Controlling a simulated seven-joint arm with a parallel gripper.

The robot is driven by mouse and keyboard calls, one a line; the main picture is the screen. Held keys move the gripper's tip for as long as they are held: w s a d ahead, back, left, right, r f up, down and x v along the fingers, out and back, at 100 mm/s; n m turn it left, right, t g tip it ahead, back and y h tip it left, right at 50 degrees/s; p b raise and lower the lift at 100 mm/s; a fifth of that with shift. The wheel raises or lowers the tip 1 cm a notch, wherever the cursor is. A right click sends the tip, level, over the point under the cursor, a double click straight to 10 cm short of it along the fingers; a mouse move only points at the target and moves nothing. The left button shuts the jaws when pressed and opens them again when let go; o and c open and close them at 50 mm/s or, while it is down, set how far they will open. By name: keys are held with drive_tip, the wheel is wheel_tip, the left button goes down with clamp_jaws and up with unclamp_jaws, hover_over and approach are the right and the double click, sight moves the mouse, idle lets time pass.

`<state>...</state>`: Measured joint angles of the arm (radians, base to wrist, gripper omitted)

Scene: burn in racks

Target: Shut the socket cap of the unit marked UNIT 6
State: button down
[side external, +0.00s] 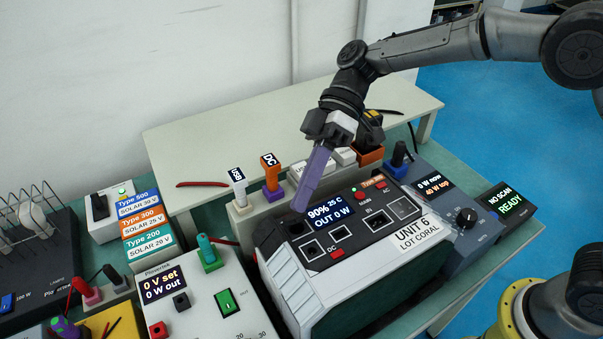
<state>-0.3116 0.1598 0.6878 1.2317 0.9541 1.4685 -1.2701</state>
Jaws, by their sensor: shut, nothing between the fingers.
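The unit marked UNIT 6 (345,275) is a dark and white box in the middle of the side external view. Its sloped top panel has a screen reading 90% 25 C, OUT 0 W, several square sockets (340,233) and small red parts. A dark square opening (295,228) is at the panel's left end. I cannot tell which part is the socket cap or how it stands. My gripper (300,207) points down with its purple fingers shut and empty. The fingertips are just above the panel's left end, beside the screen; contact cannot be told. The fingers hide a little of the panel's back edge.
A power supply (215,300) with a teal plug stands left of the unit. A grey box with a knob (463,217) stands close on its right. White and orange plugs (270,172) stand upright in a holder behind. The pale shelf (215,140) is mostly clear.

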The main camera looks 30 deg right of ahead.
sight(314, 233)
drive_tip(key=shift+s+f+n+t, duration=0.1)
drive_tip(key=shift+s+n+t, duration=0.25)
drive_tip(key=shift+t, duration=0.15)
idle(0.5)
drive_tip(key=shift+s+f+n+t+h, duration=0.2)
drive_tip(key=shift+s+n+t, duration=0.15)
drive_tip(key=shift+t, duration=0.25)
drive_tip(key=shift+s+f+n+t+h, duration=0.1)
drive_tip(key=shift+s+f+n+t, duration=0.1)
drive_tip(key=shift+s+t, duration=0.3)
drive_tip(key=shift+s+f+n+t, duration=0.4)
drive_tip(key=shift+n+t, duration=0.1)
drive_tip(key=shift+t, duration=0.5)
drive_tip(key=shift+f, duration=0.2)
drive_tip(key=shift+s+f, duration=0.1)
